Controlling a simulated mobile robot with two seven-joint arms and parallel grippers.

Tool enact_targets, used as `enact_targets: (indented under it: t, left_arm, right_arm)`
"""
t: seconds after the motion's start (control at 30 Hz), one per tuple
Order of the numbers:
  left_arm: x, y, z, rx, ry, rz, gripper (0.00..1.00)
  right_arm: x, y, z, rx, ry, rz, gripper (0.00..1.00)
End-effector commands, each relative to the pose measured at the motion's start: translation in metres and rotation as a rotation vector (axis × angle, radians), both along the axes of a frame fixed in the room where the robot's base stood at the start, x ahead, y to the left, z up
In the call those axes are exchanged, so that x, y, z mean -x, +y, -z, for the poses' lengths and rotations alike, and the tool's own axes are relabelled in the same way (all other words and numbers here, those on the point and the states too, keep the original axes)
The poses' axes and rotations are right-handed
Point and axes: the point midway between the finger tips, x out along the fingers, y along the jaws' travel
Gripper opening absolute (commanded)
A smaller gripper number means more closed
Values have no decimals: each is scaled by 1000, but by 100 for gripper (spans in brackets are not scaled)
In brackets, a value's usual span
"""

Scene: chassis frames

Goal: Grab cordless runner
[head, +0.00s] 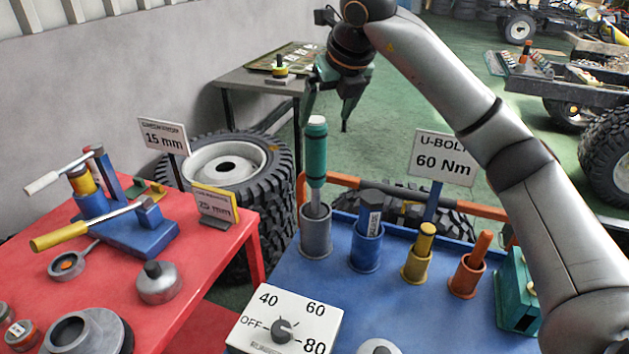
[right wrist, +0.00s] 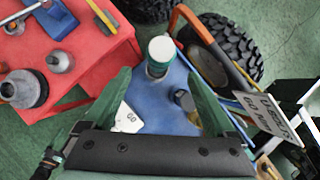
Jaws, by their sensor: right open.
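The cordless runner, which I take to be the upright teal tool with a pale cap (head: 316,160), stands in a grey cup (head: 316,232) on the blue table. In the right wrist view its pale round top (right wrist: 162,49) shows from above, between and beyond the fingertips. My right gripper (head: 331,112) is open and empty, above and behind the runner's top in the head view, fingers pointing down. In the right wrist view its two green fingers (right wrist: 159,75) are wide apart. I see no contact with the runner.
The blue table (head: 300,275) also holds a blue cup (head: 366,246), a yellow cup (head: 416,265), an orange cup (head: 466,277) and a dial box (head: 284,322). A U-bolt sign (head: 444,157) stands behind them. A red table (head: 120,318) with tools is left.

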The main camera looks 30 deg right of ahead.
Motion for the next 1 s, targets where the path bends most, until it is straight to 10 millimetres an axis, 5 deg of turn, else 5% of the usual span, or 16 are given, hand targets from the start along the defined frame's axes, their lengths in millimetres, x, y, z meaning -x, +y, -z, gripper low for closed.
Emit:
enact_targets:
  t: [0.7,1.0]
  left_arm:
    - [0,0,-13,0,1,0,76]
    - [0,0,-13,0,1,0,76]
  right_arm:
    - [-48,-3,76,-2,3,-5,90]
    - [-50,-3,79,-1,0,-5,89]
